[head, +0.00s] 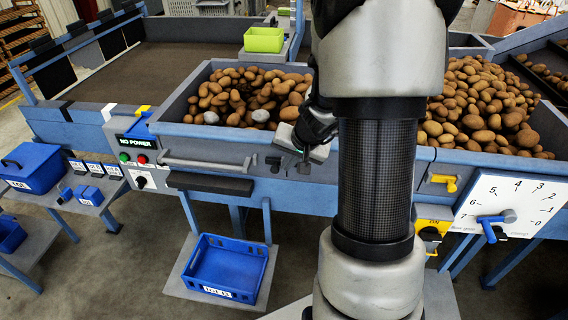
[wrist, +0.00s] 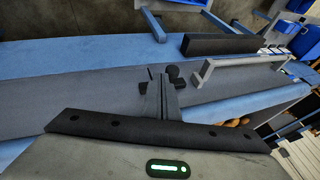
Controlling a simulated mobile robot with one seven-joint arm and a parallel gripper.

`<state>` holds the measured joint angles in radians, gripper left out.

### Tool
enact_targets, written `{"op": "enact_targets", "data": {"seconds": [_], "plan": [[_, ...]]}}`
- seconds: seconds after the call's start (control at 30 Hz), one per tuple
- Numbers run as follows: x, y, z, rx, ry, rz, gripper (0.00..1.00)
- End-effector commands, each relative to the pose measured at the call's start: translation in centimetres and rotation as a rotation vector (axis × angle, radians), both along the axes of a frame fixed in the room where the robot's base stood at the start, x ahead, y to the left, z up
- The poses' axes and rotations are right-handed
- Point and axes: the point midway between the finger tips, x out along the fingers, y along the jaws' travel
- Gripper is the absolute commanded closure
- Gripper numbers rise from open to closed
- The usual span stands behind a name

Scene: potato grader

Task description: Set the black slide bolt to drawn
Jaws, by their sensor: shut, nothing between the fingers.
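The black slide bolt (head: 274,161) sits on the front face of the blue-grey hopper rail, left of my gripper in the head view. In the wrist view, the dark knob of the bolt (wrist: 172,72) shows just beyond my fingertips, with other small dark parts beside it. My gripper (head: 304,167) is in front of the rail, close to the bolt. Its fingers (wrist: 160,78) are together with nothing between them. They partly hide the bolt, and I cannot tell whether they touch it or how far it is slid.
A grey handle bar (head: 207,163) and a dark ledge (head: 210,184) are left of the bolt. Potatoes fill the hopper (head: 172,107) behind the rail. A blue crate (head: 190,287) stands low in front. A yellow latch (head: 444,181) and a dial board (head: 528,192) are at the right.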

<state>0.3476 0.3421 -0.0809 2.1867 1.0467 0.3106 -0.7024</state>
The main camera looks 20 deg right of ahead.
Motion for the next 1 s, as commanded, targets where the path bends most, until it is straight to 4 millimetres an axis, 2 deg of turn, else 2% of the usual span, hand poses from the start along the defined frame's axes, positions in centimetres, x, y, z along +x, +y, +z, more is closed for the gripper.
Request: {"op": "enact_targets", "data": {"seconds": [0.13, 0.5, 0.8, 1.0], "plan": [[0.6, 0.6, -0.4, 0.001, 0.0, 0.002, 1.0], [0.7, 0.9, -0.4, 0.001, 0.0, 0.002, 1.0], [3.1, 4.4, -0.4, 0.0, 0.0, 0.002, 1.0], [3.2, 4.6, -0.5, 0.002, 0.0, 0.0, 1.0]]}}
